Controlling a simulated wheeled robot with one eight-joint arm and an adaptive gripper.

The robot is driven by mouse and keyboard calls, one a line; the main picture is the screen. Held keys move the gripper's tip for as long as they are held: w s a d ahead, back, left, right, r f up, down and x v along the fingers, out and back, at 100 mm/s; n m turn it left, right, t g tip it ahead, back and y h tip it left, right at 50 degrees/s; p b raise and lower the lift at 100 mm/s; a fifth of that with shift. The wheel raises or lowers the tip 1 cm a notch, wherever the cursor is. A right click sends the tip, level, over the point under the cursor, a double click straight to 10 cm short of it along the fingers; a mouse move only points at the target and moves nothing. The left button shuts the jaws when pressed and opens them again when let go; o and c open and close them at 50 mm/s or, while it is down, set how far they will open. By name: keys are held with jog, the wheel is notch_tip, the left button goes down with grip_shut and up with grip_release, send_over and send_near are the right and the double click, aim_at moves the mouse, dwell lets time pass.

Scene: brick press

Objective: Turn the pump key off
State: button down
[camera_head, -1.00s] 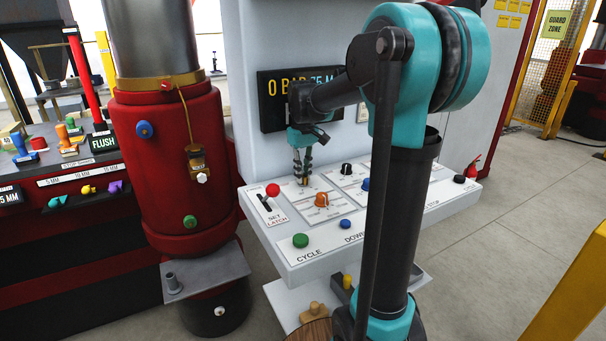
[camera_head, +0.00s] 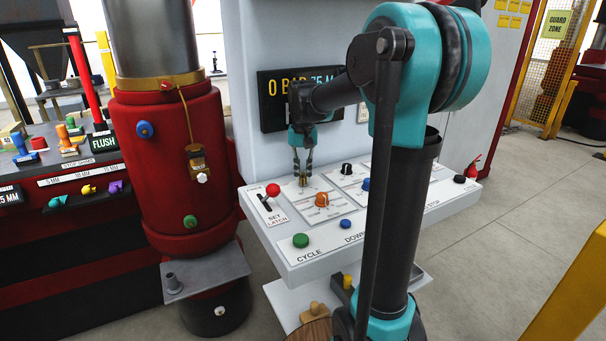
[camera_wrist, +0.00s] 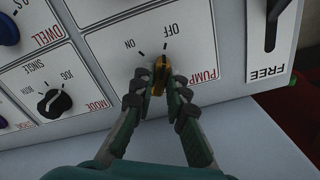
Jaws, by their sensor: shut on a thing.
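The brass pump key (camera_wrist: 160,76) stands in the PUMP panel (camera_wrist: 205,50) of the white console. In the wrist view its upper end points toward the tick beside OFF, to the right of the ON tick. My gripper (camera_wrist: 160,92) is shut on the key, one finger on each side. In the head view my gripper (camera_head: 303,172) reaches down to the console's back left, and the key (camera_head: 303,182) shows small below the fingertips.
A red-topped lever (camera_head: 272,190) stands just left of the key. An orange knob (camera_head: 321,200), a black knob (camera_head: 346,169) and a green button (camera_head: 300,240) are close by. The display (camera_head: 275,100) is on the wall behind.

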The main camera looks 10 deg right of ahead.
aim_at(303, 175)
dwell(0.4)
jog(key=c, duration=1.5)
grip_release()
jog(key=shift+c, duration=0.2)
notch_tip(303, 175, up, 12)
